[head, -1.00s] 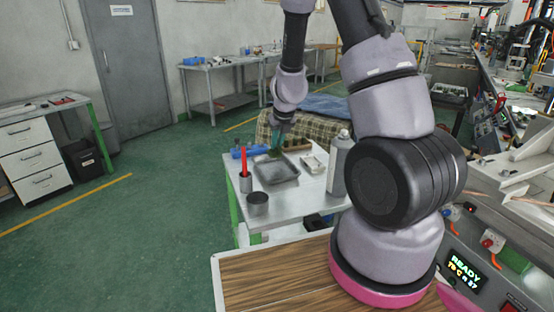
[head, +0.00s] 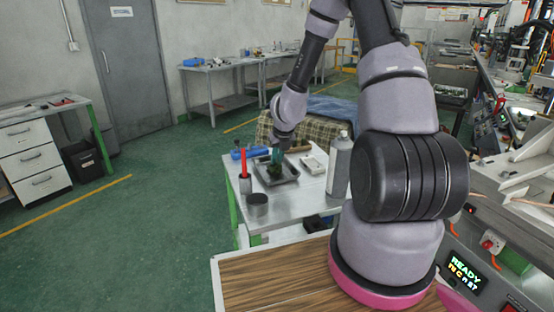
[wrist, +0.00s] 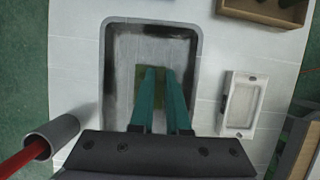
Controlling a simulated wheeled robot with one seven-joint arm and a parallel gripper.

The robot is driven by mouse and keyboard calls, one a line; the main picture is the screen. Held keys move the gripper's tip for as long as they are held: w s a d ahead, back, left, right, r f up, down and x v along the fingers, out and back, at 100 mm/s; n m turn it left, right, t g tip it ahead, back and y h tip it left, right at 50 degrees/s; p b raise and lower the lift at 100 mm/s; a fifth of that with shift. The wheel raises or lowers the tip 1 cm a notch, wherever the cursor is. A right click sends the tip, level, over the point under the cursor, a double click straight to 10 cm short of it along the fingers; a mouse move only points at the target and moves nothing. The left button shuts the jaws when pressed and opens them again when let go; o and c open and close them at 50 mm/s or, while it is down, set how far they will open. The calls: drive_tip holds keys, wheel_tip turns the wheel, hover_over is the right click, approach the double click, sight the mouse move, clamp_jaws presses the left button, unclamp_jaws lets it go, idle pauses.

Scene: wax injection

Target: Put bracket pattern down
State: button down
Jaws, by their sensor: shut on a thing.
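My gripper (head: 275,158) is over the grey tray (head: 291,176) on the small white table, with its teal fingers pointing down. It is shut on the bracket pattern (head: 270,172), a small dark green piece low at the tray in the head view. In the wrist view the fingers (wrist: 162,75) reach over the tray (wrist: 193,35), and a part of the olive-green pattern (wrist: 150,72) shows between and beside the fingertips.
A grey cup with a red stick (head: 243,175), a dark round tin (head: 257,206), a spray can (head: 339,168) and a white mould block (head: 314,163) surround the tray. A brown box (wrist: 265,9) stands behind. A blue object (head: 250,153) lies at the back left.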

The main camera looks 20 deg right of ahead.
drive_tip(key=shift+f, duration=0.15)
drive_tip(key=c, duration=0.9)
unclamp_jaws()
